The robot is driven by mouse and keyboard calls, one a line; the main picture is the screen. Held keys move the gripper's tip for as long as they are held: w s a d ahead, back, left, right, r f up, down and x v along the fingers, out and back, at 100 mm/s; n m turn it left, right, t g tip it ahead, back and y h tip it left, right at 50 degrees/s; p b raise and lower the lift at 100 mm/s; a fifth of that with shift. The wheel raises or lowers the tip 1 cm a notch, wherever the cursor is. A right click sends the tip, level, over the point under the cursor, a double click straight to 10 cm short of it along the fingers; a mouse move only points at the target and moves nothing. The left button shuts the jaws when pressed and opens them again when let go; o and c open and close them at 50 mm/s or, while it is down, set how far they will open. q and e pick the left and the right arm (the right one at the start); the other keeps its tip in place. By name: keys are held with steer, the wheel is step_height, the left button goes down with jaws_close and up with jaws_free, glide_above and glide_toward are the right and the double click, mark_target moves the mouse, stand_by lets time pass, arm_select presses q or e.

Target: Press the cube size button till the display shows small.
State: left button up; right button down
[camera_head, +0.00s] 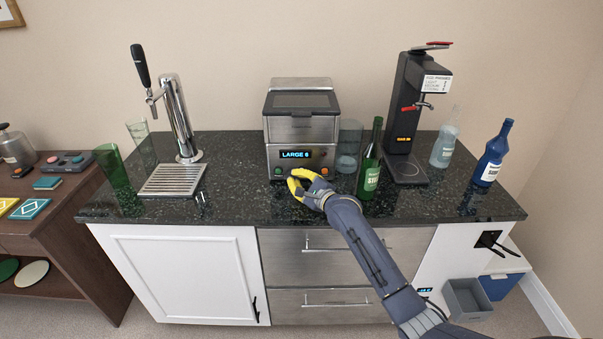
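The ice machine (301,128) is a silver box with a dark lid window, standing at the middle of the counter. Its display (295,154) reads "LARGE 6" in blue letters. A green button (278,170) shows at its lower left and a reddish one (324,171) at its lower right. My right gripper (290,179), with yellow fingers, is in front of the lower panel, between these two buttons. Its fingertips look closed together and hold nothing. It hides the middle of the button row, and I cannot tell whether it touches a button. My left gripper is not in view.
A green bottle (370,160) and a clear glass (348,147) stand close right of the machine. A black dispenser (402,112), a pale bottle (443,147) and a blue bottle (491,156) are further right. A beer tap (181,122) stands left. The front counter strip is mostly clear.

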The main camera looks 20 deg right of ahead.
steer(key=shift+s, duration=0.35)
steer(key=shift+s+a, duration=0.25)
steer(key=shift+s, duration=0.55)
steer(key=shift+s+a, duration=0.25)
steer(key=shift+s, duration=0.5)
steer(key=shift+s+a, duration=0.25)
steer(key=shift+s, duration=0.55)
